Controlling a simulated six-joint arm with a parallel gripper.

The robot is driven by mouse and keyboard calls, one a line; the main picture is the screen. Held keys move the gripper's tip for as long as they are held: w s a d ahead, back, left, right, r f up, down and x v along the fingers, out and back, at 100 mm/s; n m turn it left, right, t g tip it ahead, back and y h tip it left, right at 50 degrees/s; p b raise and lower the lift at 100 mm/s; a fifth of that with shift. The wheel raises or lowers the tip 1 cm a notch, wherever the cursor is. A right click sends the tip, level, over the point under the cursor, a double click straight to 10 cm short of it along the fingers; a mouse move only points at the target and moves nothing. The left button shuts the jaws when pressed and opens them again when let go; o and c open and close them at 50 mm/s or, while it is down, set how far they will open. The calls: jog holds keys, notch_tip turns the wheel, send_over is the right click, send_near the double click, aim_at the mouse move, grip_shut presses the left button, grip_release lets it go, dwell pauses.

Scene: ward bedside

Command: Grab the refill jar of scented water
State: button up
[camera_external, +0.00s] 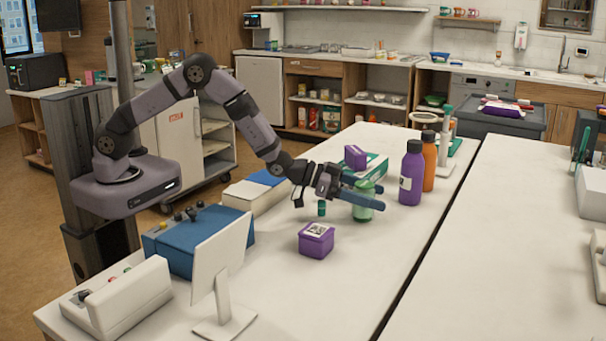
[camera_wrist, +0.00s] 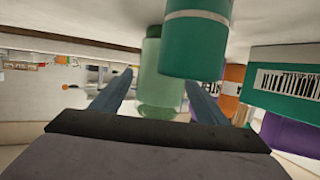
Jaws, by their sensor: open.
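A pale green, see-through jar, which I take to be the refill jar of scented water (camera_external: 363,211), stands on the white table. My gripper (camera_external: 381,197) reaches it from the left, its two blue fingers open at the jar's upper part and partly hiding it. In the wrist view, where things appear upside down, the jar (camera_wrist: 163,58) shows between the open fingers (camera_wrist: 160,80). I cannot tell whether either finger touches it. No label shows on the jar.
A small teal bottle (camera_external: 321,208) stands left of the jar, close before the wrist camera (camera_wrist: 194,45). A green box (camera_external: 376,168) with a purple box (camera_external: 355,157) on it is behind. Purple (camera_external: 411,178) and orange (camera_external: 429,163) bottles stand right. A purple cube (camera_external: 316,241) lies nearer.

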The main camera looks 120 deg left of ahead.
jog(key=shift+x, duration=0.8)
jog(key=shift+c, duration=0.3)
jog(key=shift+r, duration=0.1)
jog(key=c, duration=1.3)
notch_tip(320, 180, up, 10)
jog(key=shift+b, duration=0.7)
